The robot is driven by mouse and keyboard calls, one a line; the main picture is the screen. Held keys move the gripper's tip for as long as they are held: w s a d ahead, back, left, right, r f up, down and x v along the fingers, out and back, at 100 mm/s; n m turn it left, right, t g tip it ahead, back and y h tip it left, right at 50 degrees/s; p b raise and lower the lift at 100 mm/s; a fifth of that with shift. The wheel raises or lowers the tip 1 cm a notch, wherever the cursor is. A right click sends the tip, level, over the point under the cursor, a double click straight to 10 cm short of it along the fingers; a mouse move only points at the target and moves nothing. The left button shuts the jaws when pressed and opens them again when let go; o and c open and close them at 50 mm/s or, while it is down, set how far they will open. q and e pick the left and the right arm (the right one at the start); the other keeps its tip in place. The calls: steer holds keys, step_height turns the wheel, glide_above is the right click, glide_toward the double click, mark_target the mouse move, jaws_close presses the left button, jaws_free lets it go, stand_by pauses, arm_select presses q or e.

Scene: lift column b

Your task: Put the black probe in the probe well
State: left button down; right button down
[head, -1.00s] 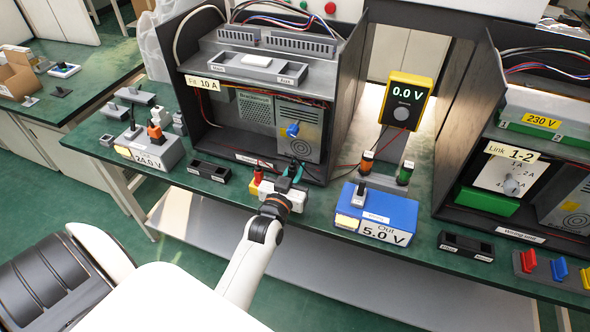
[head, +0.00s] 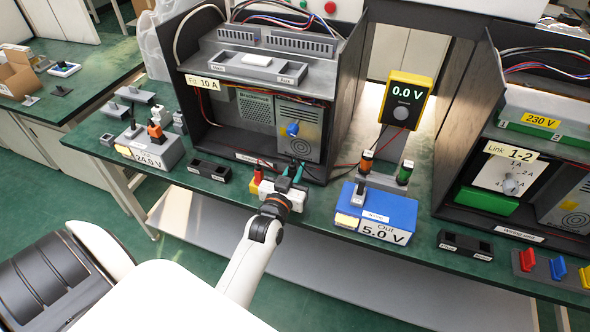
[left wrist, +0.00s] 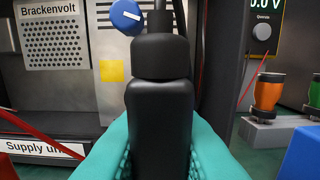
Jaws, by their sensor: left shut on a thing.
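My left gripper (head: 294,174) has teal fingers and is at the front of the open supply-unit cabinet. In the left wrist view its fingers (left wrist: 160,150) are shut on the black probe (left wrist: 160,105), which stands upright in the picture with its narrower end up. The probe's far end is out of the picture. In the head view the probe is too small to make out clearly. No part is plainly recognisable as the probe well. My right gripper is not in view.
The cabinet's grey unit has a blue knob (head: 292,129). Orange (head: 366,162) and green (head: 405,173) posts stand below the yellow meter (head: 406,101), which reads 0.0 V. A blue 5.0 V box (head: 378,211) stands right of my gripper. A red lead (left wrist: 40,142) lies nearby.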

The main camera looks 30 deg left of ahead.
arm_select(q)
steer(key=shift+f+b, duration=1.25)
steer(key=shift+f, duration=0.8)
steer(key=c, duration=1.3)
jaws_free()
steer(key=shift+o, duration=0.2)
steer(key=v, duration=1.2)
steer(key=shift+f, duration=0.1)
